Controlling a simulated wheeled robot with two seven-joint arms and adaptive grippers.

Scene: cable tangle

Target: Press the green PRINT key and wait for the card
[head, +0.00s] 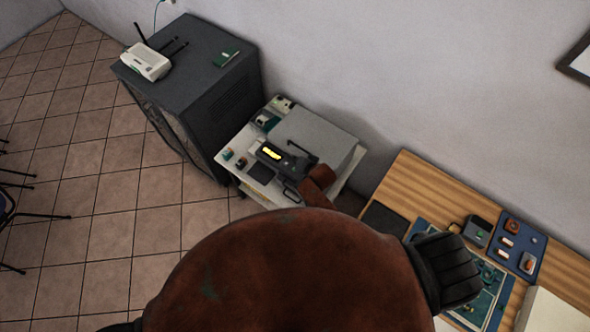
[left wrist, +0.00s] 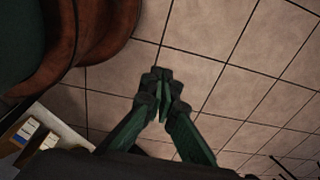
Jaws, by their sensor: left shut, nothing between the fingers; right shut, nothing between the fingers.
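A grey box-shaped machine (head: 315,136) stands on a small white stand (head: 232,150) in the head view. A dark unit with a lit yellow display (head: 271,153) is at its front. I cannot make out the green PRINT key or a card; my right gripper may cover part of the front. My right gripper (head: 291,190), small and dark, is at the front of the machine beside the dark unit; whether it touches is not clear. It is shut and empty. My left gripper (left wrist: 160,93) is shut and empty above floor tiles in the left wrist view.
A dark cabinet (head: 195,70) with a white router (head: 146,62) stands left of the stand. A wooden bench (head: 400,180) with a blue tray (head: 512,245) is at the right. Chair legs show at the far left. The tiled floor (head: 100,190) between is open.

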